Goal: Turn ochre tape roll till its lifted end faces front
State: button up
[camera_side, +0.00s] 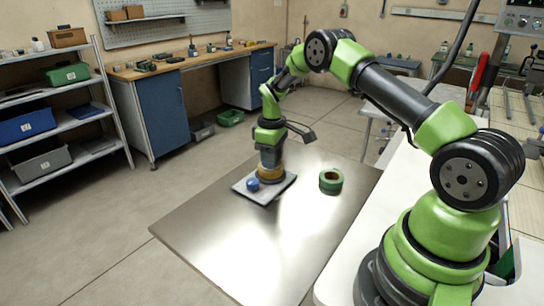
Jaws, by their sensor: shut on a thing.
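The ochre tape roll (271,176) stands on a pale square plate (259,197) on the metal table. My gripper (271,165) points straight down over the roll and is shut on it. The fingers hide the top of the roll, and its lifted end cannot be made out. A small blue thing (253,184) sits on the plate, just left of the ochre roll and close to it.
A green tape roll (331,181) lies on the table (235,246) to the right of the plate, apart from it. The front and middle of the table are clear. Shelves and workbenches stand well behind.

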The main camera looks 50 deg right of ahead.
jog(key=n, duration=1.1)
jog(key=shift+n, duration=0.4)
jog(key=o, duration=1.1)
